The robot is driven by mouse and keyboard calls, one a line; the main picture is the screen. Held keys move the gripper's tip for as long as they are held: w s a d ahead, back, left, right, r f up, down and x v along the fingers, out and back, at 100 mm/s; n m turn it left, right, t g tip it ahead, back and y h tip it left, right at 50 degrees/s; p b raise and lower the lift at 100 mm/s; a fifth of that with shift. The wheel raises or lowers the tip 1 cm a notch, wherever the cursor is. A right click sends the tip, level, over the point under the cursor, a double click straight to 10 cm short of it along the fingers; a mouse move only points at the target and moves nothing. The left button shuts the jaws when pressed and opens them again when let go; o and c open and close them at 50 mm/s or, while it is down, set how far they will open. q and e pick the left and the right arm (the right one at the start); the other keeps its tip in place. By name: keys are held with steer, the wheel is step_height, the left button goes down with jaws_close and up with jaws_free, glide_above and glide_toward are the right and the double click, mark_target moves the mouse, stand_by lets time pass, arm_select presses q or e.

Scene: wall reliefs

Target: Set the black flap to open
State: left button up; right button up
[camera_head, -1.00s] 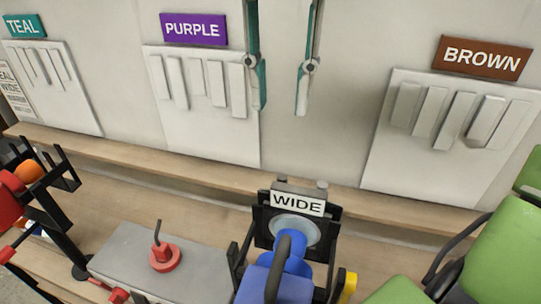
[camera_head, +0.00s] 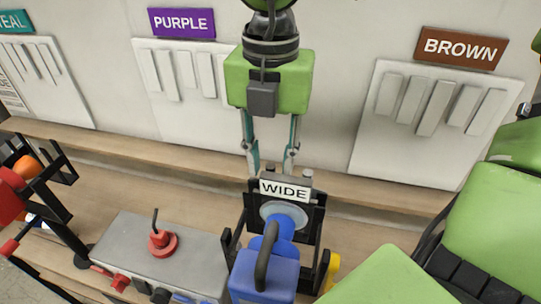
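My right gripper (camera_head: 271,170) hangs down from the top in the middle, with a green palm and two thin grey-teal fingers. The fingers are spread apart with nothing visible between them. Their tips are just above a plate marked WIDE (camera_head: 285,190), in front of the wall in this view. The plate sits at the top of a device with a black frame (camera_head: 314,222), a pale round disc and a blue body (camera_head: 264,277). I cannot tell for sure which black part is the flap or how it is set. My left gripper is not in view.
A grey box (camera_head: 190,258) with a red knob (camera_head: 162,243) stands left of the device. A red-and-black fixture (camera_head: 42,195) is at far left. Wall panels under TEAL, PURPLE (camera_head: 182,22) and BROWN (camera_head: 461,48) signs stand behind a wooden ledge (camera_head: 120,139).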

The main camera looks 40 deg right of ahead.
jaws_close()
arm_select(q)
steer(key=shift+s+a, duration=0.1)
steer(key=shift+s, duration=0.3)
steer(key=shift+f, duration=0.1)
arm_select(e)
steer(key=shift+w+f+n+b, duration=0.1)
steer(key=shift+n+b, duration=0.2)
steer(key=shift+b, duration=0.05)
arm_select(q)
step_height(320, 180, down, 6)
steer(key=b, duration=0.5)
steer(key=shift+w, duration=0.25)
arm_select(e)
steer(key=w+n, duration=0.1)
steer(key=n, duration=0.4)
steer(key=w+n, duration=0.2)
steer(key=n, duration=0.3)
steer(key=w+n, duration=0.1)
steer(key=n, duration=0.4)
steer(key=shift+w+r, duration=0.2)
steer(key=shift+n, duration=0.3)
